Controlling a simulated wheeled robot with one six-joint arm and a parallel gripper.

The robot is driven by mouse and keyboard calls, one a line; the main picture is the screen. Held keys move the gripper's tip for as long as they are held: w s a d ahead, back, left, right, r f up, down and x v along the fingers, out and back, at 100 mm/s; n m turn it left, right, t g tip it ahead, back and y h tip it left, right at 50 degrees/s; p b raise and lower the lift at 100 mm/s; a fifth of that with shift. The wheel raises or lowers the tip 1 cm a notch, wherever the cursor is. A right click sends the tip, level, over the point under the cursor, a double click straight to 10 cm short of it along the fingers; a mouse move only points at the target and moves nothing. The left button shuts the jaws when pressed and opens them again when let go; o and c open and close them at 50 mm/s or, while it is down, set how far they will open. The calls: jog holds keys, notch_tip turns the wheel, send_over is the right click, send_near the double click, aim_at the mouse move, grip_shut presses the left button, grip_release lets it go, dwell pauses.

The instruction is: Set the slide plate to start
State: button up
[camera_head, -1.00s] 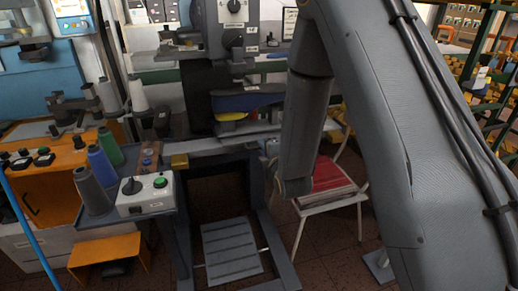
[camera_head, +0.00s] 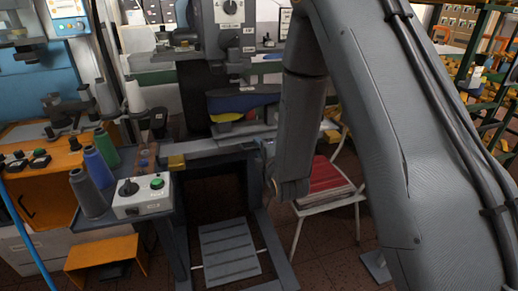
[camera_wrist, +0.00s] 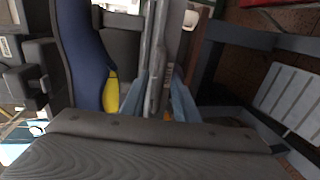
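My gripper (camera_wrist: 158,98) shows in the wrist view with its two blue-grey fingers apart. A long grey bar (camera_wrist: 158,50) runs between and beyond them; I cannot tell whether they touch it. I cannot tell for sure which part is the slide plate. In the head view a grey horizontal rail (camera_head: 215,148) with a yellow block (camera_head: 177,162) crosses the machine front below a blue shoe last (camera_head: 240,101). The last, with yellow beneath, is left of the fingers in the wrist view (camera_wrist: 82,55).
A control box (camera_head: 143,196) with a black knob and green button sits left of the machine frame. A slatted grey pedal (camera_head: 229,250) is low in the frame.

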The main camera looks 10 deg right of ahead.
jog(key=b+v, duration=0.1)
jog(key=v, duration=0.6)
jog(key=s+d+f+m+g+h, duration=0.2)
jog(key=s+d+f+m+g, duration=0.2)
jog(key=s+d+m+g, duration=0.45)
jog(key=s+d+r+m+g+h, duration=0.1)
jog(key=s+r+m+g, duration=0.1)
jog(key=s+m+g, duration=0.4)
jog(key=s+m, duration=0.5)
jog(key=s, duration=0.4)
jog(key=shift+d+r+m, duration=0.3)
jog(key=shift+d+m, duration=0.05)
jog(key=shift+d, duration=0.05)
jog(key=shift+s, duration=0.1)
